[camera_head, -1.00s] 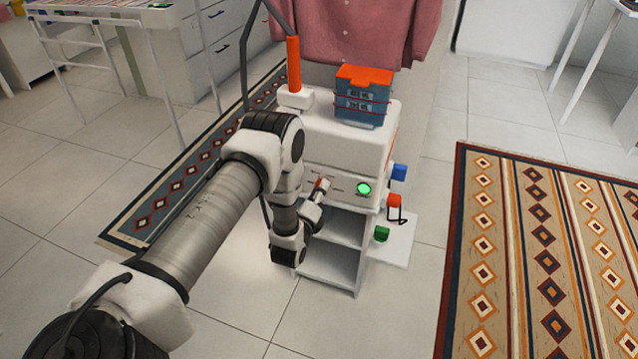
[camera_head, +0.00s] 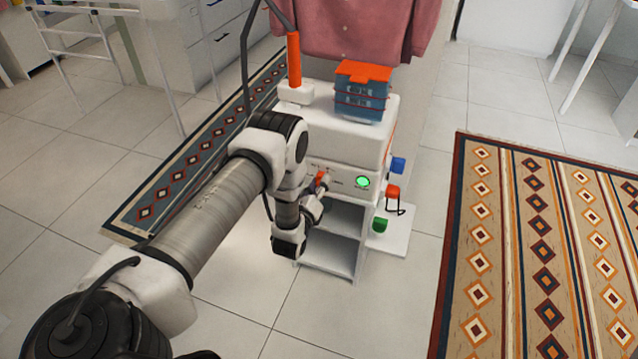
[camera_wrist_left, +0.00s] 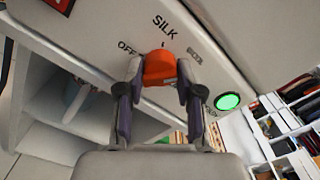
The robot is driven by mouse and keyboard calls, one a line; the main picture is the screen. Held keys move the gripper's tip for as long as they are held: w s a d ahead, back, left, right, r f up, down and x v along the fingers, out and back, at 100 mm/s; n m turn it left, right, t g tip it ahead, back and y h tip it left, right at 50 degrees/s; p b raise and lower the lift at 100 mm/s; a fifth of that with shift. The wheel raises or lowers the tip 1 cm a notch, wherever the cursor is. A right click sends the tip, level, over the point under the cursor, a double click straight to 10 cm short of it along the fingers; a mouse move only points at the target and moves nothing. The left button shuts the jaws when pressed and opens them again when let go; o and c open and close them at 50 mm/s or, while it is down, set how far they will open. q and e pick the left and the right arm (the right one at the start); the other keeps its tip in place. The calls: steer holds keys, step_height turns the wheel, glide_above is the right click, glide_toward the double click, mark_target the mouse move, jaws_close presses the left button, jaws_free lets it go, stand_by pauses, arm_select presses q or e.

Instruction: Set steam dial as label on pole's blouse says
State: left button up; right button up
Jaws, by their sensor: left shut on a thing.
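The orange-red steam dial (camera_wrist_left: 160,68) sits on the steamer's white front panel (camera_wrist_left: 110,42). It also shows in the head view (camera_head: 321,178). Printed words "OFF" and "SILK" and other words too blurred to read surround it. The dial's upper end lies just below the tick under "SILK"; I cannot make out a pointer. My left gripper (camera_wrist_left: 160,85) is shut on the dial, one finger on each side. The pink blouse (camera_head: 350,30) hangs behind the steamer, cut off at the top; no label on it is legible. My right gripper is out of view.
A green light (camera_wrist_left: 228,101) glows right of the dial. A blue box with an orange lid (camera_head: 362,92) stands on the steamer, near an orange-handled pole (camera_head: 294,60). Blue, red and green pieces (camera_head: 380,225) are at its right side. Patterned rugs (camera_head: 545,240) lie on both sides.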

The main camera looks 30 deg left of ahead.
arm_select(q)
steer(key=o, duration=1.2)
steer(key=shift+c, duration=0.2)
steer(key=v, duration=0.7)
steer(key=shift+s, duration=0.2)
